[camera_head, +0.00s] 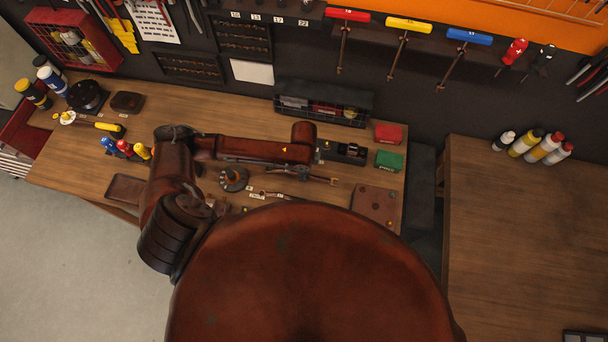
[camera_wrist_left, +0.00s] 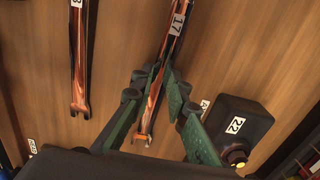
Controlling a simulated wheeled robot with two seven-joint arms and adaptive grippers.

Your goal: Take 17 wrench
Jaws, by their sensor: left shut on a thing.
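The 17 wrench (camera_wrist_left: 177,24) carries a white 17 label and runs down between the green fingers of my left gripper (camera_wrist_left: 160,80) in the left wrist view. The fingers are shut on its shaft near the lower, open-jawed end. I cannot tell whether it touches the table or is lifted. A second wrench (camera_wrist_left: 78,60), its label partly cut off, lies to the left, apart from the gripper. In the head view my forearm hides most of the left gripper; an open-ended wrench tip (camera_head: 332,181) shows beside it. My right gripper is in neither view.
On the wooden workbench (camera_head: 215,105) are a red box (camera_head: 388,133), a green box (camera_head: 389,160) and a brown plate (camera_head: 375,204). T-handle tools hang behind.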

